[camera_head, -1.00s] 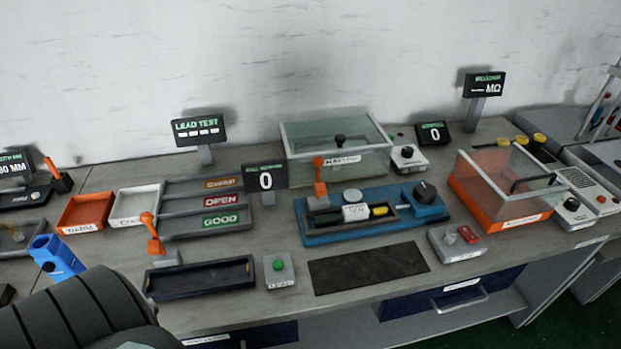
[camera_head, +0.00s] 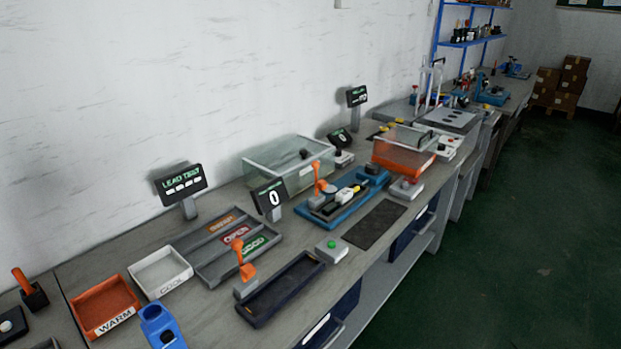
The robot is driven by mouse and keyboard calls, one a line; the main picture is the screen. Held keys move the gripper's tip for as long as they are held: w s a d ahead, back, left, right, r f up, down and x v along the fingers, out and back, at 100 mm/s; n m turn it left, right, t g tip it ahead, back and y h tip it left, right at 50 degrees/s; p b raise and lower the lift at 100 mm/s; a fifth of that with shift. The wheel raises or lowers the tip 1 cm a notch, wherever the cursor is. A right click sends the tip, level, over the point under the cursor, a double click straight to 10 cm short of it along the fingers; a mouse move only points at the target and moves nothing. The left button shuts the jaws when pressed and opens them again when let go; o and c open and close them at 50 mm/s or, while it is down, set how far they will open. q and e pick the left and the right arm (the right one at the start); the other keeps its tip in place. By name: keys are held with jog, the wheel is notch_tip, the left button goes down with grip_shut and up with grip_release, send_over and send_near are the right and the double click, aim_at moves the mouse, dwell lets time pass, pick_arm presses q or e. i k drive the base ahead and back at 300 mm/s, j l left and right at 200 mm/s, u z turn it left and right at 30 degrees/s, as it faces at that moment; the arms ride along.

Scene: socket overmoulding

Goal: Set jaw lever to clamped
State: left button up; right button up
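One orange lever (camera_head: 317,178) stands roughly upright at the left end of the blue fixture (camera_head: 338,210), which also carries a white block and a black knob. The other orange lever (camera_head: 243,260) rises from a small grey base (camera_head: 245,289) at the left end of a long dark tray (camera_head: 281,290). No clamped marking can be read on either.
An orange bin (camera_head: 106,305) marked WARM, a white bin (camera_head: 160,272) and a grey sorting tray (camera_head: 228,248) lie at left. A green-button box (camera_head: 331,250) and black mat (camera_head: 374,224) lie near the front edge. A clear-walled box (camera_head: 290,163) stands behind. The green floor (camera_head: 520,240) is open at right.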

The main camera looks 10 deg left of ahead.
aim_at(321, 185)
jog(key=k+j, duration=0.85)
jog(key=i+u, duration=0.1)
jog(key=u, duration=0.6)
jog(key=i+l+u, duration=0.35)
jog(key=l, duration=0.3)
jog(key=i+l+u, duration=0.15)
jog(key=l, duration=0.15)
jog(key=i+l+u, duration=0.15)
jog(key=l, duration=0.65)
jog(key=i, duration=0.05)
